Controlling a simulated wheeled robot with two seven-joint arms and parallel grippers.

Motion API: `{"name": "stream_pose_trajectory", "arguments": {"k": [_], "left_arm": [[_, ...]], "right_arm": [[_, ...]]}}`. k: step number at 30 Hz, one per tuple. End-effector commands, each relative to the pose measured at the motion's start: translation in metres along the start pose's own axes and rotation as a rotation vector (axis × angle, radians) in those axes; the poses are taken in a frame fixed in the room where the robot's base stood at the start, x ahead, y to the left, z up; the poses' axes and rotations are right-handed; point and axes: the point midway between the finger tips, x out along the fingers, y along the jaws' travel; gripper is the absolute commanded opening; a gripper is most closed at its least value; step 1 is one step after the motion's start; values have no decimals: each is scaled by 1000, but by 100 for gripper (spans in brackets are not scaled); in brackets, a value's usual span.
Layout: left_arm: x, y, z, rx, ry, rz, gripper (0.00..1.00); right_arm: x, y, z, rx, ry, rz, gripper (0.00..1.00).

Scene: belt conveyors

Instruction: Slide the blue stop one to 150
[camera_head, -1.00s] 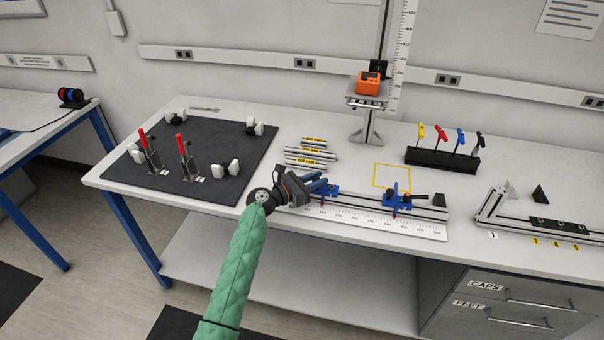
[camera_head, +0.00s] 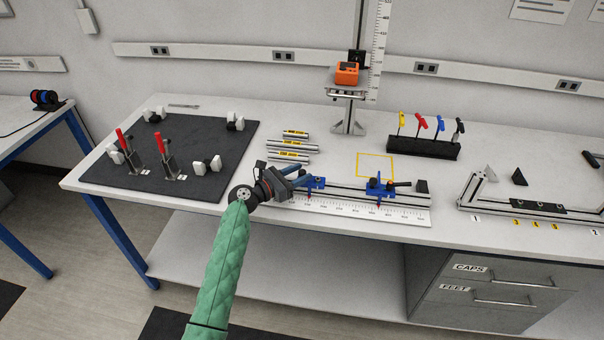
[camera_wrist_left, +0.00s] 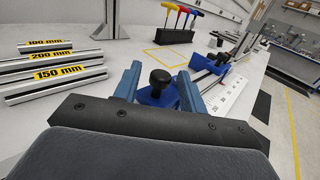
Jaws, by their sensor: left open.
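Two blue stops with red pointers sit on a metal rail with a white ruler (camera_head: 410,216) along its front. The left-hand blue stop (camera_head: 317,184) is at my left gripper's fingers; the other blue stop (camera_head: 379,190) is further right, near the rail's right part. My left gripper (camera_head: 308,174) is open. In the left wrist view the open gripper (camera_wrist_left: 156,78) has its blue fingers on either side of the near blue stop (camera_wrist_left: 157,98) and its black knob. I cannot tell whether they touch it. The ruler reading under this stop is not legible. My right gripper is not in view.
Labelled metal bars (camera_head: 292,146) lie behind the rail's left end. A yellow square outline (camera_head: 375,167) and a black rack of coloured-handled tools (camera_head: 422,148) are behind the rail. A dark mat (camera_head: 205,140) with red-handled clamps lies left. An angled metal fixture (camera_head: 520,208) stands right.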

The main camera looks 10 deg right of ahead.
Motion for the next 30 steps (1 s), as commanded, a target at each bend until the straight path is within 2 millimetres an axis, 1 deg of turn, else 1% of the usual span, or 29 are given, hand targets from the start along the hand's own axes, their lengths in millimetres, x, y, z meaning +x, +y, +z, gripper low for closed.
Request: {"name": "stream_pose_trajectory", "arguments": {"k": [1, 6, 12, 18, 30], "left_arm": [[-8, 0, -4, 1, 1, 1, 42], [-33, 0, -4, 1, 1, -1, 42], [-56, 0, -2, 1, 1, 0, 42], [-64, 0, -1, -1, 1, -1, 42], [-64, 0, 0, -1, 0, -1, 42]], "right_arm": [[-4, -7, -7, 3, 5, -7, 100], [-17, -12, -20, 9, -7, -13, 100], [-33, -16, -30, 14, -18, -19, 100], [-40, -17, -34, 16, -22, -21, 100], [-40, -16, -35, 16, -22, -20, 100]]}}
